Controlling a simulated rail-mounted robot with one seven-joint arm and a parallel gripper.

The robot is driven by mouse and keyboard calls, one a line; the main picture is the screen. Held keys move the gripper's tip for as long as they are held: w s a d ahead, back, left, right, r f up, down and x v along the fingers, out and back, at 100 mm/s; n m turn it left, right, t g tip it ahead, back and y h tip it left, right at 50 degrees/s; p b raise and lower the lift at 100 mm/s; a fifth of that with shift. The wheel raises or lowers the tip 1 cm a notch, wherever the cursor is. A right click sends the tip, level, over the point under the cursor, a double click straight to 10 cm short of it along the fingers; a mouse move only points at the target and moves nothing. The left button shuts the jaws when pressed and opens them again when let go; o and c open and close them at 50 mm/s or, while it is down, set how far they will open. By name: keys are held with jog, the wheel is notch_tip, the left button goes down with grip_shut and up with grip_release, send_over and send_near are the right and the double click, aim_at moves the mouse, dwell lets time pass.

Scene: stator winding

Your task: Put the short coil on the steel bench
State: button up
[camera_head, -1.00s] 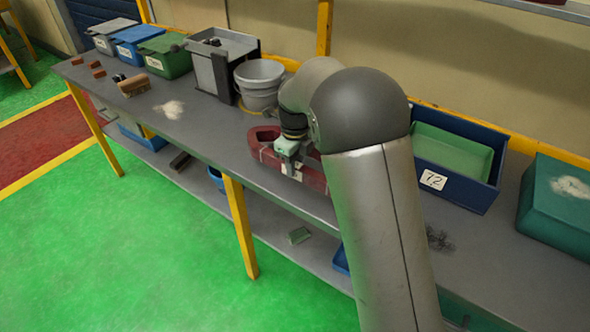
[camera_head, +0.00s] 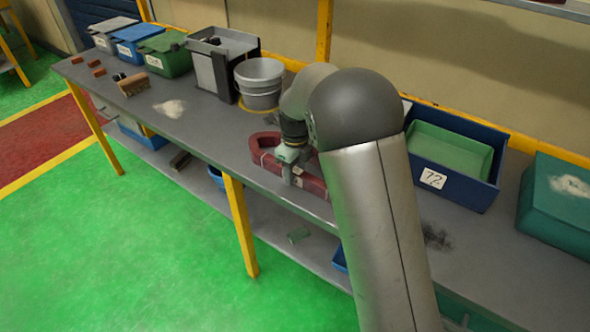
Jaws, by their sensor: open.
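A dark red coil (camera_head: 265,150), shaped like a long closed loop with a pale label on its near side, lies on the grey steel bench (camera_head: 206,124). The jaws are open. Whether the fingers touch the coil is too small to tell.
A grey bucket (camera_head: 260,84) stands behind the coil. A blue bin (camera_head: 462,180) marked 72 holds a green tray to the right, beside a teal box (camera_head: 560,205). Several lidded bins and a brush (camera_head: 133,85) are at the left.

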notch_tip(320, 180, up, 12)
dwell(0.4)
jog(key=s+d+f+n, duration=0.1)
jog(key=s+d+n, duration=0.4)
jog(key=s+n, duration=0.3)
jog(key=s+d+f+n, duration=0.2)
jog(key=s+d+n, duration=0.3)
jog(key=s, duration=0.8)
jog(key=s+d+f+n, duration=0.1)
jog(key=s+d+n, duration=0.4)
jog(key=s+n, duration=0.5)
jog(key=shift+s+d+f+n, duration=0.25)
jog(key=shift+d+n, duration=0.05)
jog(key=shift+n, duration=0.8)
